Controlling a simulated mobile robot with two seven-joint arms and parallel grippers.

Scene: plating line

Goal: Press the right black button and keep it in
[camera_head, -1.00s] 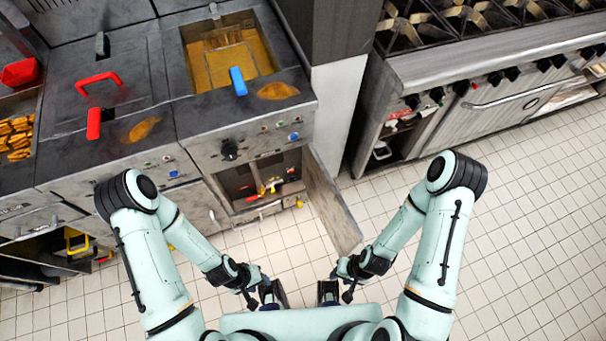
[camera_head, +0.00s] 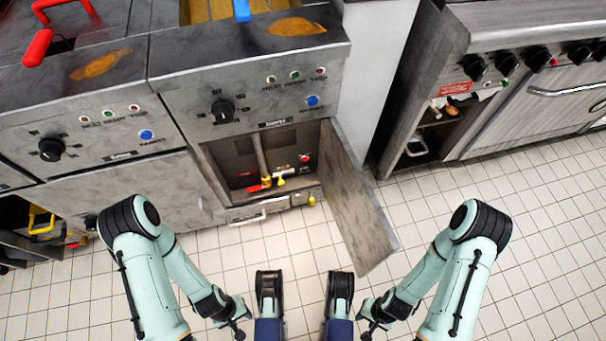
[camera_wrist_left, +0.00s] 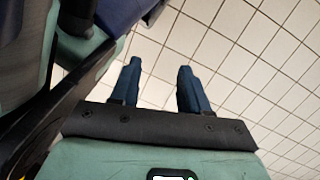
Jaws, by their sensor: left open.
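No plainly black push button can be made out. The fryer fronts carry a left black knob (camera_head: 50,150) and a right black knob (camera_head: 222,111), with a left blue button (camera_head: 146,134) and a right blue button (camera_head: 312,100). Inside the open cabinet (camera_head: 228,165) under the right fryer are a small red button (camera_head: 305,158) and valve handles; finer detail is too small to tell. My left gripper (camera_head: 243,322) is low in the head view, open and empty over floor in the left wrist view (camera_wrist_left: 157,85). My right gripper (camera_head: 364,322) is low too, its jaws unclear. Both are away from the panels.
The cabinet door (camera_head: 360,205) stands open to the right, jutting over the tiled floor (camera_head: 460,180). A stove (camera_head: 540,95) stands at the right beside an open shelf (camera_head: 430,135). A yellow-handled item (camera_head: 40,220) sits low at left. Floor before the fryers is clear.

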